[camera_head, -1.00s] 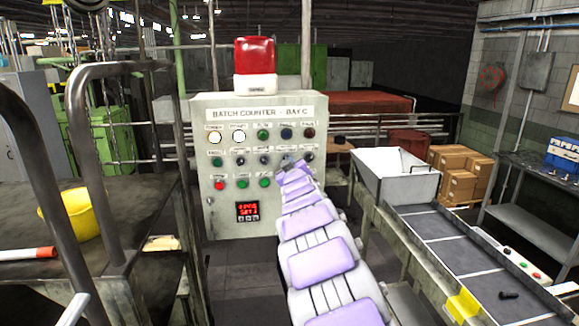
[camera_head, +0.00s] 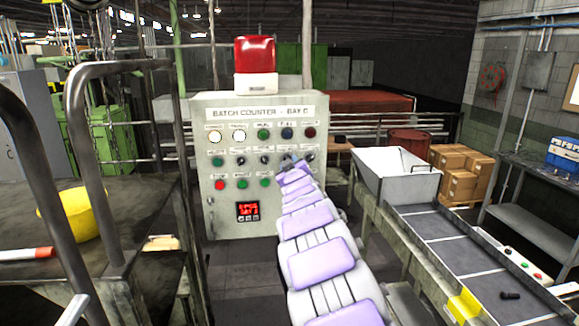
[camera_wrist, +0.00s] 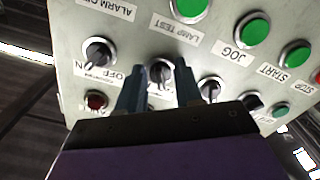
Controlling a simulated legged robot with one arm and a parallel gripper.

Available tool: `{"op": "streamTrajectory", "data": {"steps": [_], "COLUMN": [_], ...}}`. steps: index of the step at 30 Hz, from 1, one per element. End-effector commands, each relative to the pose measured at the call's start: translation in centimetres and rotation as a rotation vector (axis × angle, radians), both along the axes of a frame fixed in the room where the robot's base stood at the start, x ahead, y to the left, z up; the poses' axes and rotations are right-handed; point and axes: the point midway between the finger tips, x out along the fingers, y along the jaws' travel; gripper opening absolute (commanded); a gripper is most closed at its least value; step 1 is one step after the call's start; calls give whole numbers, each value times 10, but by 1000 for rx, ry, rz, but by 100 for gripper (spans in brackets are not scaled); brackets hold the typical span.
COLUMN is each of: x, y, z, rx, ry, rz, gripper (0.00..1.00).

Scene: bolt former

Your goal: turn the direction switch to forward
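The control panel (camera_head: 230,222) carries a row of selector knobs. My gripper (camera_wrist: 158,78) is open at the panel face in the wrist view, one finger on each side of a black selector knob (camera_wrist: 161,72). Contact with the knob cannot be told. Other selector knobs show to its left (camera_wrist: 97,52) and right (camera_wrist: 210,88). The labels by the knobs are partly hidden, and I cannot read which one is the direction switch. In the head view my gripper (camera_head: 291,161) is at the right part of the knob row and hides the knob there.
Green buttons marked LAMP TEST (camera_wrist: 187,6) and JOG (camera_wrist: 252,29) sit close to the fingers. A red beacon (camera_head: 255,56) tops the panel. A conveyor (camera_head: 455,248) with a white hopper (camera_head: 398,175) stands right; a railed platform (camera_head: 110,225) stands left.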

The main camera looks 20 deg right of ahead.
Motion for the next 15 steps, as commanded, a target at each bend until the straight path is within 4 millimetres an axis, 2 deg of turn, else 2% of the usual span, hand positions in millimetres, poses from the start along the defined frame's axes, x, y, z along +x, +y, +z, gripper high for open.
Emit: {"op": "streamTrajectory", "data": {"steps": [5, 15], "x": [-11, -53], "y": [3, 15], "z": [1, 1], "rx": [-1, -1], "ry": [1, 1], "rz": [-1, -1], "gripper": [35, 35]}}
